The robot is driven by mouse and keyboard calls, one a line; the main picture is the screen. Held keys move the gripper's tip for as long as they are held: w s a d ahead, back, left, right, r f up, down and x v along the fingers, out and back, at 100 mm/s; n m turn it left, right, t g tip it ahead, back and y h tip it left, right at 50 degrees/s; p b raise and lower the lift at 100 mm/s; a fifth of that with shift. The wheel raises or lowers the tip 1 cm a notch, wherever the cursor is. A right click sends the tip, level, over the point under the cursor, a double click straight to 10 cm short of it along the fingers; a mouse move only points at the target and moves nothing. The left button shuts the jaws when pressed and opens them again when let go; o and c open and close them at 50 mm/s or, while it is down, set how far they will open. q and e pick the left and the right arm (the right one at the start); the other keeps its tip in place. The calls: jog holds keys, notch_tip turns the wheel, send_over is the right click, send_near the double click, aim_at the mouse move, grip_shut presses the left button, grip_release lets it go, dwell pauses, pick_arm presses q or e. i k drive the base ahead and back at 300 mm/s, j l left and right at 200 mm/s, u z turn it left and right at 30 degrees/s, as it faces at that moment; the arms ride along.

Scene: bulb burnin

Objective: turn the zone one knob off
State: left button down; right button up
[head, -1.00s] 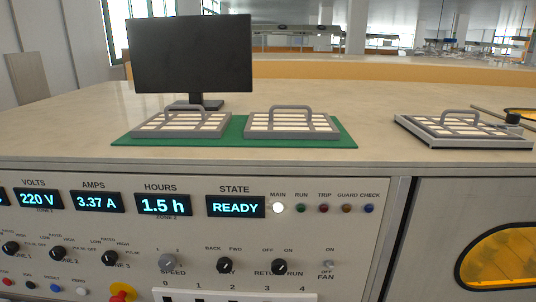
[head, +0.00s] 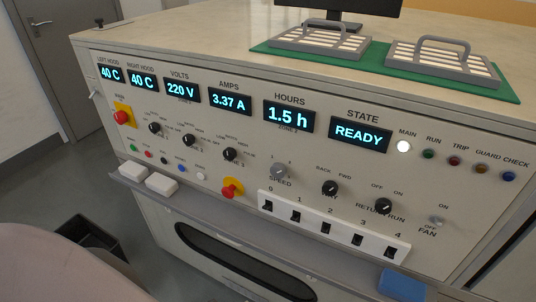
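Three black zone knobs sit in a row on the left half of the panel in the head view. The leftmost knob (head: 155,127) appears to be zone one, though its label is too small to read surely. The middle knob (head: 188,140) and the right knob (head: 229,154) follow to its right. Small setting labels surround each knob. The leftmost knob's pointer direction is too small to tell. Neither of my grippers is in view, and nothing touches the knobs.
A red stop button (head: 122,117) is left of the knobs, and a red knob on yellow (head: 231,188) below right. Small coloured buttons (head: 165,160) run below. A white switch strip (head: 333,228) and a ledge with white blocks (head: 161,183) project low. The state display (head: 361,135) reads READY.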

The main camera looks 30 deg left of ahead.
aim_at(154, 126)
jog(key=u, duration=1.6)
